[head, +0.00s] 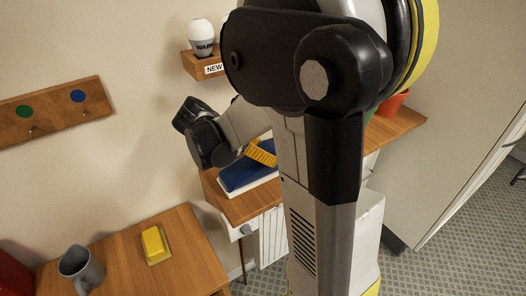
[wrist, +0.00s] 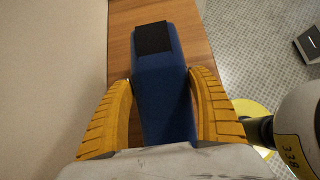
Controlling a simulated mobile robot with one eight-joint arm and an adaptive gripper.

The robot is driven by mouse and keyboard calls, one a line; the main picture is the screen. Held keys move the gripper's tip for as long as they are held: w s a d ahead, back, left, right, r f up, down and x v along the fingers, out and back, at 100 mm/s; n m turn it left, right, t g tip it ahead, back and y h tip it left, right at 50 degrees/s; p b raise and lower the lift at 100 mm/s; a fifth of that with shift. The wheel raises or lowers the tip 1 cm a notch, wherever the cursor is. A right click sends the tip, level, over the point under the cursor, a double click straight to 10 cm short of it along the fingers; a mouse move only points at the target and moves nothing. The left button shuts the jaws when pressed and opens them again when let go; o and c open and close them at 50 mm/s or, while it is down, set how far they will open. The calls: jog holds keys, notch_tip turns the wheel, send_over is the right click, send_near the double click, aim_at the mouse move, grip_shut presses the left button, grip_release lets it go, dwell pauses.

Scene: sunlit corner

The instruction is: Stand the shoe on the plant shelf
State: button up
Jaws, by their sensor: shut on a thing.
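The shoe is blue with a pale sole edge (head: 247,174) and sits at the left end of the wooden plant shelf (head: 238,206). In the wrist view the blue shoe (wrist: 167,105) has a black patch on top and lies lengthwise over the wood (wrist: 200,45). My gripper (head: 262,152) has yellow ribbed fingers, and they are shut on the shoe from both sides (wrist: 160,78). The shoe looks level, sole down. I cannot tell whether its sole fully rests on the shelf. My arm hides the shelf's middle.
A red pot (head: 390,105) stands farther right on the shelf. A small wall ledge (head: 190,66) carries a white bulb (head: 201,36). The wall borders the shelf closely.

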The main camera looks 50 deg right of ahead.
jog(key=o, duration=1.4)
jog(key=shift+o, duration=0.2)
jog(key=shift+a+r+p, duration=0.1)
jog(key=shift+r+p, duration=0.15)
jog(key=shift+p, duration=0.05)
jog(key=p+v, duration=0.4)
jog(key=v, duration=0.8)
jog(key=s+a+m+t+y, duration=0.3)
jog(key=a+m+t+y, duration=0.1)
jog(key=a+m, duration=0.3)
jog(key=s+a+m+t+y, duration=0.4)
jog(key=a+m, duration=0.4)
jog(key=a, duration=0.2)
jog(key=shift+s+a+t+y, duration=0.2)
jog(key=shift+a+t+y, duration=0.15)
jog(key=shift+t, duration=0.35)
jog(key=shift+f, duration=0.1)
